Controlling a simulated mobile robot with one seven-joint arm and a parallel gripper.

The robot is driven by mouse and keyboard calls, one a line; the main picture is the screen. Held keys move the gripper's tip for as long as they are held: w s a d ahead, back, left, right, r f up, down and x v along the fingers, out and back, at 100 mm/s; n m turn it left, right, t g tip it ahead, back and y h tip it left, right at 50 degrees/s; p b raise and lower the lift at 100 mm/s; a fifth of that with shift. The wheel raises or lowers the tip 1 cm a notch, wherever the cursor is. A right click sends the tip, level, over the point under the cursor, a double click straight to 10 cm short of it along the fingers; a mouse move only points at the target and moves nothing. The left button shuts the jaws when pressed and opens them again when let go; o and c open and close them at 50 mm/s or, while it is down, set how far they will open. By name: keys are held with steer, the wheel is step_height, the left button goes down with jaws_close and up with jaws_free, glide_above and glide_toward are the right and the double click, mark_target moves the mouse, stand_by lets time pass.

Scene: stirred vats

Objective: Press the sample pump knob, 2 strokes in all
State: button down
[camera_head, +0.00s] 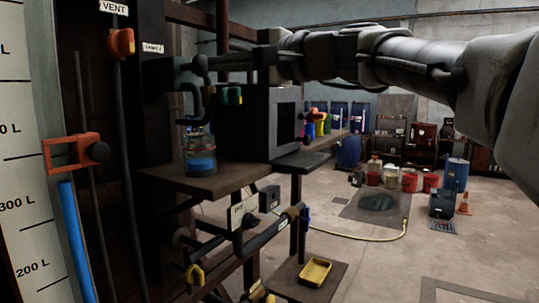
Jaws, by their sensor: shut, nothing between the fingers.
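A small white label that seems to read SAMPLE (153,47) is on the dark post at the upper left. A dark fitting (160,80) sits just below it. I cannot clearly pick out the pump knob; it may be dark or hidden beside the end of my arm. My arm reaches in from the right, and my gripper (203,65) is shut and empty at that fitting. Whether it touches is unclear. A clear jar (200,150) with blue liquid stands below on a small shelf (222,183), under a dark curved spout (187,92).
An orange VENT handle (121,43) and a level gauge (32,190) with an orange clamp are at left. Valves with yellow handles (195,275) sit lower.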

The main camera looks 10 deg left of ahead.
steer(key=shift+w+a, duration=0.1)
steer(key=shift+a, duration=0.05)
stand_by(0.4)
steer(key=shift+p+x, duration=0.45)
steer(key=shift+x, duration=1.15)
steer(key=shift+b+v, duration=0.8)
steer(key=shift+v, duration=0.95)
steer(key=b, duration=0.2)
glide_toward(205, 65)
